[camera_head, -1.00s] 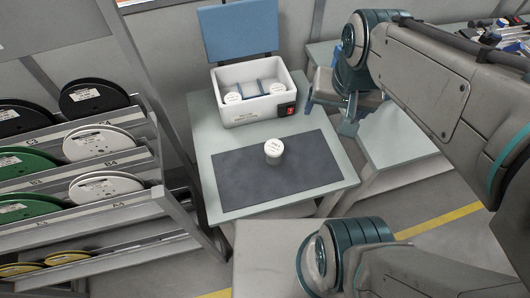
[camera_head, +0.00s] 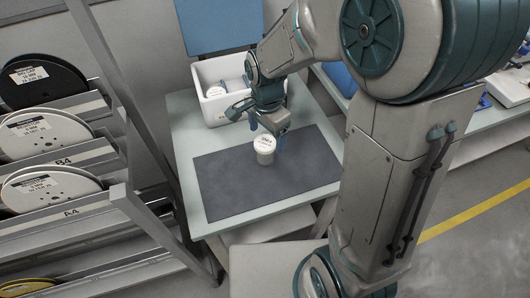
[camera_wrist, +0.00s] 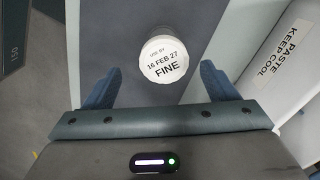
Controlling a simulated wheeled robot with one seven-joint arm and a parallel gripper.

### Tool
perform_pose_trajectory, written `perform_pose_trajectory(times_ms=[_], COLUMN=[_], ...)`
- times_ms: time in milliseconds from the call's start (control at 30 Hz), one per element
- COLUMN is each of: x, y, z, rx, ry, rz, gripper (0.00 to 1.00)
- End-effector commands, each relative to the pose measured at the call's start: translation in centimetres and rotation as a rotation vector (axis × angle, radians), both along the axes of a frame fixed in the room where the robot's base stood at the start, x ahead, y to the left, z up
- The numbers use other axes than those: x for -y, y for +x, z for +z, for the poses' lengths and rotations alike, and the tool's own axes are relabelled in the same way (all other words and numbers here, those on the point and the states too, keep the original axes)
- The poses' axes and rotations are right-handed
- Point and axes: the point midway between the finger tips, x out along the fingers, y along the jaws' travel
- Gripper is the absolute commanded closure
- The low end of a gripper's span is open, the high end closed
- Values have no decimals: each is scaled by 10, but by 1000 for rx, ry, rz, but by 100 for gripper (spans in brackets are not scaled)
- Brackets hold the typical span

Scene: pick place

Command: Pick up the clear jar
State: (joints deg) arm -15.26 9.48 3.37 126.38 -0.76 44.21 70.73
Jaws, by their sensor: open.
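The clear jar (camera_head: 264,151) stands upright on the dark mat, with a white lid. In the wrist view its lid (camera_wrist: 164,60) reads "USE BY 16 FEB 27 FINE". My gripper (camera_head: 263,128) is over the mat just behind and above the jar, with its fingers apart. In the wrist view the open fingers (camera_wrist: 160,88) lie on either side below the lid, and nothing is between them. I cannot tell how high the fingertips are above the jar.
The dark mat (camera_head: 225,190) lies on a pale table. A rack (camera_head: 100,165) of spools is at the left. The mat around the jar is clear.

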Motion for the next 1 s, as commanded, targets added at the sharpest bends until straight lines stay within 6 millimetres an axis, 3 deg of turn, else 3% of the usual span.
perform_pose_trajectory(times_ms=[100,367,700,1000], x=[0,0,-3,-3], y=[-1,0,3,4], z=[-22,-39,-82,-86], rx=[-4,-1,-2,1], ry=[-2,-1,-1,0], rz=[1,2,1,2], gripper=[20,20,20,20])
